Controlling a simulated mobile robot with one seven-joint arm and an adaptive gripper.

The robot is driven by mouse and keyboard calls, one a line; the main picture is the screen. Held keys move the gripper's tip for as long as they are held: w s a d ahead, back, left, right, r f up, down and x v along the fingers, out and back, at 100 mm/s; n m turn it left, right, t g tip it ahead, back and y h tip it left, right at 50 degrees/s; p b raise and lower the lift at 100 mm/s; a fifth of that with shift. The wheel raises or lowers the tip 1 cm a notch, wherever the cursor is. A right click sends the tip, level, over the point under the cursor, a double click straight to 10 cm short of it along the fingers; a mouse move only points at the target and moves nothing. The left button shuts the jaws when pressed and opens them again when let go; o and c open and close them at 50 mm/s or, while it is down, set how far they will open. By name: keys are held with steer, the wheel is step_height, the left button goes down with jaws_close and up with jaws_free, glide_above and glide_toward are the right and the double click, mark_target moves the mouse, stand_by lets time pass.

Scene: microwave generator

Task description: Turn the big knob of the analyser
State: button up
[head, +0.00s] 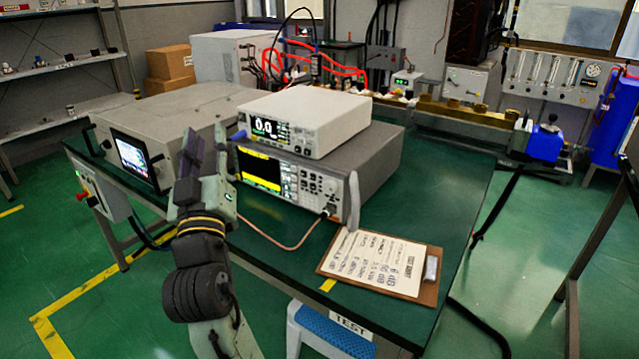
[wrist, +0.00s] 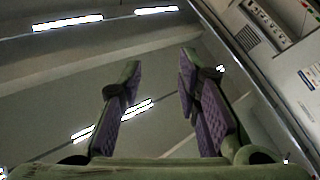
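The analyser (head: 368,168) appears to be the wide grey instrument with a yellow-lit screen (head: 259,170) on the green table. Its front panel (head: 312,187) has small buttons and round controls at the right; I cannot clearly pick out the big knob. My gripper (head: 207,137) points upward in front of the table, left of the analyser's screen and apart from it. In the wrist view my gripper (wrist: 160,62) is open, with nothing between its purple-padded fingers. A panel with controls (wrist: 262,24) shows at the top right there; I cannot tell which instrument it is.
A smaller white meter (head: 318,122) sits on the analyser. A grey box with a screen (head: 165,118) stands at the left. A clipboard (head: 380,262) lies at the front right, and a copper-coloured cable (head: 275,240) runs across the table. A blue stool (head: 330,335) stands in front.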

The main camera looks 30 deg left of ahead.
steer(key=shift+o, duration=0.2)
steer(key=w+d+f+m+h+p, duration=0.1)
steer(key=w+d+f+m+h, duration=0.1)
steer(key=w+d+f+h, duration=0.2)
steer(key=w+f+h, duration=0.3)
steer(key=f+h, duration=0.2)
steer(key=f, duration=0.1)
steer(key=shift+w+f+m+h, duration=0.15)
steer(key=shift+f+m+h, duration=0.25)
steer(key=m+h, duration=0.2)
steer(key=h, duration=0.4)
glide_toward(327, 189)
steer(key=shift+g, duration=0.3)
steer(key=w+p, duration=0.1)
steer(key=w, duration=0.2)
steer(key=w+p, duration=0.1)
steer(key=w, duration=0.1)
steer(key=w+p, duration=0.1)
steer(key=w, duration=0.2)
steer(key=shift+w+d+r, duration=0.3)
steer(key=shift+w+r, duration=0.05)
steer(key=shift+r, duration=0.05)
jaws_close()
steer(key=shift+f+m, duration=0.1)
steer(key=shift+m, duration=0.2)
